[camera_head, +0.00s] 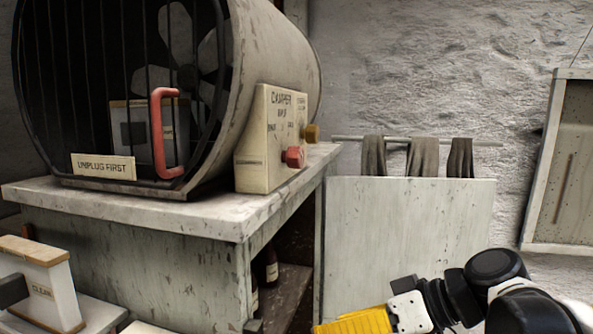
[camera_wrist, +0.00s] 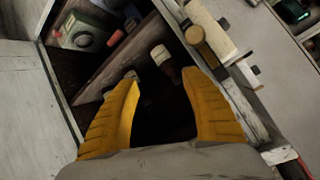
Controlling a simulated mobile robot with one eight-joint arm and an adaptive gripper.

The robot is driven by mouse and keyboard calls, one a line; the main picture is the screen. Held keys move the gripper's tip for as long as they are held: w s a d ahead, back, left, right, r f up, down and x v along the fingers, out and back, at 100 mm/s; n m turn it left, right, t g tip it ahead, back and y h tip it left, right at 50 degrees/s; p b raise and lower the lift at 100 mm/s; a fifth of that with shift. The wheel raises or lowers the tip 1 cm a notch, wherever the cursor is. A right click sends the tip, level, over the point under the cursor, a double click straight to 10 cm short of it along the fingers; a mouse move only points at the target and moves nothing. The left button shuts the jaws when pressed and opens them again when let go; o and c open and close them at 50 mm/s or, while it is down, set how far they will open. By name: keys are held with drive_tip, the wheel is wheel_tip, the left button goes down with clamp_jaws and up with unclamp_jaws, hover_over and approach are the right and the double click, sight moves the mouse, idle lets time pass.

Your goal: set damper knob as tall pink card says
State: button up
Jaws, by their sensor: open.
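The cream damper box (camera_head: 258,150) stands on the bench beside the big caged fan, its label reading DAMPER with smaller, unclear marks. A red knob (camera_head: 294,157) and an ochre knob (camera_head: 312,133) stick out from its right side. Their exact settings are too small to tell. No tall pink card shows in either view. My gripper, with yellow fingers (camera_head: 352,322), is low at the bottom edge, right of and below the box, apart from it. In the wrist view my gripper (camera_wrist: 161,76) is open, with nothing held between its fingers.
The fan drum (camera_head: 270,50) has a red handle (camera_head: 162,130) and an UNPLUG FIRST sign (camera_head: 104,167). Dark bottles (camera_head: 271,265) stand under the bench (camera_head: 190,213). Grey cloths (camera_head: 422,157) hang on a rail behind a pale panel (camera_head: 410,230).

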drive_tip(key=w+d+r+n+y+p, duration=0.1)
drive_tip(key=w+r+y+p, duration=0.15)
drive_tip(key=r, duration=0.55)
drive_tip(key=w+r+n+y+p, duration=0.1)
drive_tip(key=r+n+p, duration=0.1)
drive_tip(key=r+p, duration=0.35)
drive_tip(key=n+t+y+p, duration=0.1)
drive_tip(key=n+y+p, duration=0.2)
drive_tip(key=n, duration=0.1)
approach(302, 158)
drive_tip(key=p+x, duration=0.2)
drive_tip(key=x, duration=0.9)
drive_tip(key=shift+w+p, duration=0.1)
drive_tip(key=shift+p, duration=0.3)
drive_tip(key=c, duration=1.2)
